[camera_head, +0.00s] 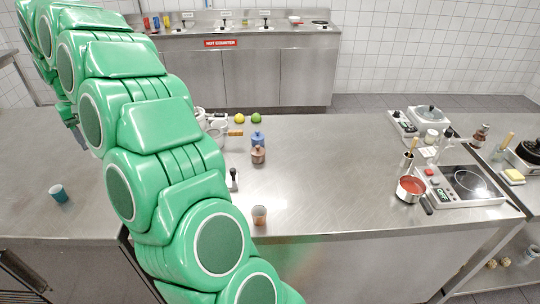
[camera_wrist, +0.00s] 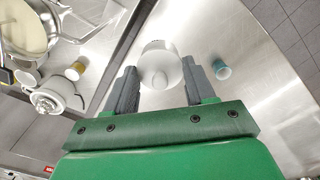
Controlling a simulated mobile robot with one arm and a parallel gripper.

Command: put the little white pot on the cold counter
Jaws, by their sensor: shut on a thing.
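The little white pot (camera_wrist: 158,50) is round, with a pale knob facing the wrist camera. In the wrist view my gripper (camera_wrist: 160,72) has its two grey fingers on either side of it, shut on it. A bare steel counter surface (camera_wrist: 245,110) lies behind the pot; I cannot tell how high above it the pot is. In the head view my gripper (camera_head: 78,132) is at the left, by the left counter (camera_head: 25,150), partly behind my green arm. The pot is hidden there. No cold counter label is readable.
A teal cup (camera_head: 58,193) stands on the left counter; it also shows in the wrist view (camera_wrist: 221,68). A gap separates this counter from the middle counter (camera_head: 330,160), which holds a blue jar (camera_head: 257,140) and a red-filled pan (camera_head: 411,188). The back counter reads "HOT COUNTER" (camera_head: 221,43).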

